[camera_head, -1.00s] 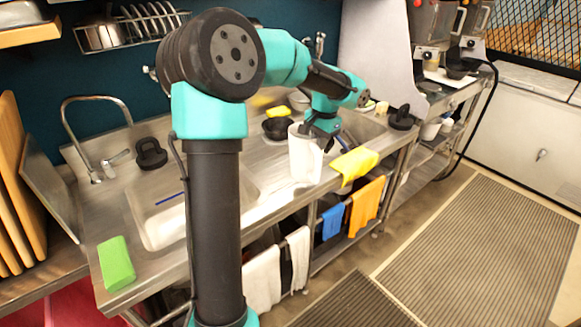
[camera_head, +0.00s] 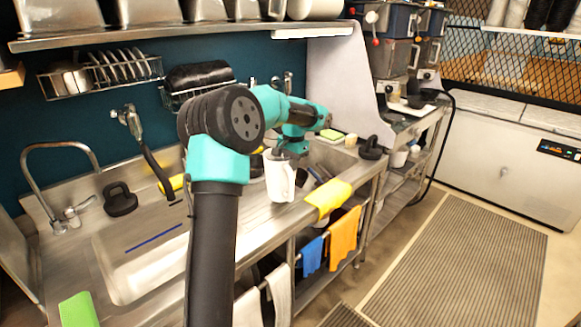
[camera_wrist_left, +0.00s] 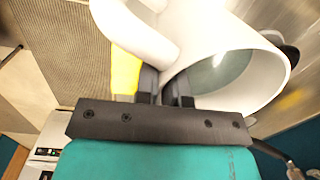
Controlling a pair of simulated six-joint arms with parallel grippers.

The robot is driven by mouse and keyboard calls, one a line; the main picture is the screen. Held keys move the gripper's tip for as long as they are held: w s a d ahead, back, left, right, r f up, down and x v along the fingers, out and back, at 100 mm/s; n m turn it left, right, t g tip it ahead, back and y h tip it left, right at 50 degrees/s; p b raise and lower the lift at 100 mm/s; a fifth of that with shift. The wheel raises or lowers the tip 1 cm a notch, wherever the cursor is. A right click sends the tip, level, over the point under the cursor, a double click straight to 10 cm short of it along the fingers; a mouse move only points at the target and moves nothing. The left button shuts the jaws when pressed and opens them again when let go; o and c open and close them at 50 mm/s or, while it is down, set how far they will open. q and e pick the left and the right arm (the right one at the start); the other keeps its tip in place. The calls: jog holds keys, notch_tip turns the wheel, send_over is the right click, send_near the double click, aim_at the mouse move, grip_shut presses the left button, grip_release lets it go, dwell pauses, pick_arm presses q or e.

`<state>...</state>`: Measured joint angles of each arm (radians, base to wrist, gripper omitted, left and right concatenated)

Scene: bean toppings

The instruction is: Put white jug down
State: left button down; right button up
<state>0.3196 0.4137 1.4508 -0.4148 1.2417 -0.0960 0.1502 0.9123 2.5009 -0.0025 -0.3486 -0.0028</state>
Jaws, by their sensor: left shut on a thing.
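The white jug (camera_head: 279,180) stands upright at the steel counter between the two sinks, in the head view. I cannot tell whether its base touches the counter. My left gripper (camera_head: 290,152) is at the top of the jug. In the left wrist view the jug (camera_wrist_left: 205,30) fills the upper middle, with its handle and open rim showing. My left gripper (camera_wrist_left: 166,85) is shut on the jug's wall near the rim, one finger appearing inside the opening. My right gripper is not in view.
A yellow cloth (camera_head: 328,197) lies over the counter's front edge, right of the jug. The left sink (camera_head: 140,262) holds a blue stick. Black-handled items (camera_head: 120,199) and (camera_head: 371,148) stand by the sinks. A green sponge (camera_head: 78,309) lies at front left.

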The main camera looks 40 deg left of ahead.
pick_arm(q)
jog(key=shift+w+a+f, duration=0.2)
jog(key=shift+w+a, duration=1.8)
jog(key=shift+a, duration=0.1)
jog(key=shift+f, duration=1.9)
jog(key=c, duration=1.2)
grip_release()
jog(key=r, duration=1.2)
jog(key=shift+w+d+r, duration=0.1)
jog(key=shift+w+d, duration=0.2)
jog(key=shift+w, duration=0.05)
